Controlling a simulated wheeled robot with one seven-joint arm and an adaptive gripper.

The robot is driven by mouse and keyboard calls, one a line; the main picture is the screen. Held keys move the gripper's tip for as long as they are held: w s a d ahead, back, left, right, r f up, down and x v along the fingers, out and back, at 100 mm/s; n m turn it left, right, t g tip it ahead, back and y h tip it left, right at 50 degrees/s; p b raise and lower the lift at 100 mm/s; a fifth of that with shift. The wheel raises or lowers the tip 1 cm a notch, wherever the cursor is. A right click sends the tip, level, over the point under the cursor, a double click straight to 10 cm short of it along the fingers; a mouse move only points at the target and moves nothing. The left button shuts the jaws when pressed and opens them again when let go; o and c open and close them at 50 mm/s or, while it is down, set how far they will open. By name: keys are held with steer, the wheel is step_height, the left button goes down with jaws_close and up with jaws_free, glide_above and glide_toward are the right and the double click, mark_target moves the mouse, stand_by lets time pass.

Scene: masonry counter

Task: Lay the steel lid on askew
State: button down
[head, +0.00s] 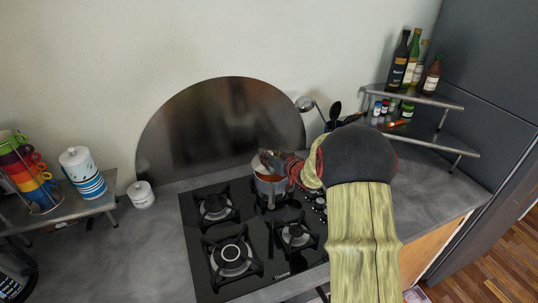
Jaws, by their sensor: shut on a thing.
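A small steel pot (271,188) stands on the rear right burner of the black hob, with something reddish-brown showing inside its rim. I cannot tell whether the lid touches the pot's rim. My arm hides the area to the right of the pot.
The black gas hob (262,262) has other burners free. A steel splash panel (215,125) stands behind. At right is a two-tier shelf (440,101) with bottles and jars; at left, a shelf with coloured cups (28,172) and a canister (82,172). A white lidded jar (142,195) stands left.

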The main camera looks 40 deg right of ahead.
steer(key=shift+f, duration=0.25)
steer(key=c, duration=1.3)
jaws_free()
steer(key=shift+s, duration=0.1)
steer(key=v, duration=1.2)
steer(key=shift+r, duration=0.1)
steer(key=shift+d, duration=0.1)
